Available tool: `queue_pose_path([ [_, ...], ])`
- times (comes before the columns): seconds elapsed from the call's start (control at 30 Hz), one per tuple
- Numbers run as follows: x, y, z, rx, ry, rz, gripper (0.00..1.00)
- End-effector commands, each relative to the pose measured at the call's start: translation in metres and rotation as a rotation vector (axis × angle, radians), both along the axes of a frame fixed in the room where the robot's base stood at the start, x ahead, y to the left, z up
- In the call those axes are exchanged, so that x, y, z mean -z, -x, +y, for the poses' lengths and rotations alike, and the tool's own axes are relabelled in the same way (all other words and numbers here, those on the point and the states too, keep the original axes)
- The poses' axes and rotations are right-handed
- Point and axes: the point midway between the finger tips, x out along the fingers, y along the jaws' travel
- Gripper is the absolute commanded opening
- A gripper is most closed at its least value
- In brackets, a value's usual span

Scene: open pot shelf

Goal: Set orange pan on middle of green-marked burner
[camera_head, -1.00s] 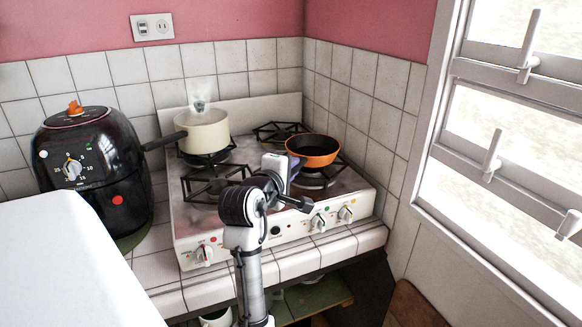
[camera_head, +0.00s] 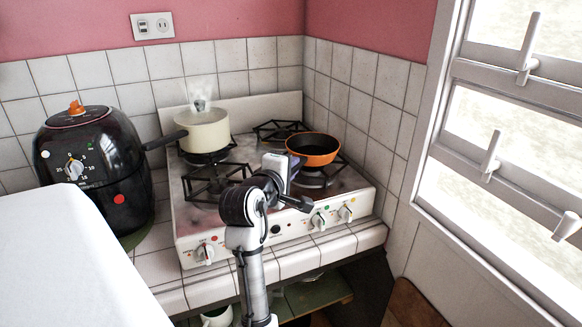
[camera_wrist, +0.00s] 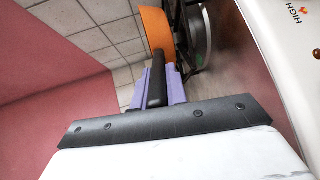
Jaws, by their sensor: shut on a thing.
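The orange pan (camera_head: 318,160), with a dark inside, is over the front right burner (camera_head: 314,180) of the white stove. It looks about level; whether it touches the grate is unclear. In the wrist view the pan's orange side (camera_wrist: 155,32) shows at the top, beside part of the burner. My gripper (camera_head: 292,172) is at the near left side of the pan. In the wrist view its purple fingers (camera_wrist: 158,82) are shut on the pan's black handle. A green mark shows by one front knob (camera_head: 319,221); which burner it belongs to is unclear.
A cream pot (camera_head: 203,131) with a lid and dark handle stands on the back left burner. The front left (camera_head: 214,182) and back right (camera_head: 278,131) burners are bare. A black air fryer (camera_head: 95,165) stands left. A tiled wall (camera_head: 375,100) is close right of the stove.

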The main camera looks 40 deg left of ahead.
Motion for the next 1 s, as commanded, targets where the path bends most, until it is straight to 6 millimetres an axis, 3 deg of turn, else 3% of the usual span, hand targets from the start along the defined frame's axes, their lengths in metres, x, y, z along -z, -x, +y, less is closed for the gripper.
queue_pose_path([
  [1.0, 0.0054, 0.0006, 0.0001, -0.001, -0.003, -0.005, 0.0],
])
